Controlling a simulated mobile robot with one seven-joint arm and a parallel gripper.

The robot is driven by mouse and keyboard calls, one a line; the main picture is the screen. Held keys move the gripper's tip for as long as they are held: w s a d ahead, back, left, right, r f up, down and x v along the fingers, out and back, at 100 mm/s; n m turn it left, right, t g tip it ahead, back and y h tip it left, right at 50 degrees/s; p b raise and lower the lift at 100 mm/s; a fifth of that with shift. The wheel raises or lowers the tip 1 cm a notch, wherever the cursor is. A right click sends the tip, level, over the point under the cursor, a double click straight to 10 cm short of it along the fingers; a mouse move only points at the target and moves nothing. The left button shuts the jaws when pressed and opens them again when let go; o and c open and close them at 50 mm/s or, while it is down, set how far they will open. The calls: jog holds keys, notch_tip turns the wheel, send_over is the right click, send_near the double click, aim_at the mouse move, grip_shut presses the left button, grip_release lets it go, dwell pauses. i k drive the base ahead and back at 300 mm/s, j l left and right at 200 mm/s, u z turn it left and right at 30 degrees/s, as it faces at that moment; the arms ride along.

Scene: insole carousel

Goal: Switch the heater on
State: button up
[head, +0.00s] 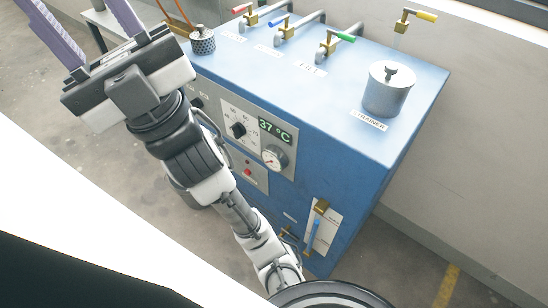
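The heater looks to be the blue cabinet (330,95) with controls on its front. A display (275,133) reads 37 °C. Another dark knob (197,103) is further left, partly behind my arm. A lower grey plate carries a small red button or lamp (248,172); part of this plate is hidden by my arm. My gripper (82,22) is open at the upper left, its purple fingers wide apart, empty and away from the controls.
A grey strainer (388,90) and a small perforated cylinder (203,40) are on top. A level gauge (318,230) is low on the front. Concrete floor is free at left.

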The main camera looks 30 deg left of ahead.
aim_at(196, 103)
jog(key=u, duration=0.65)
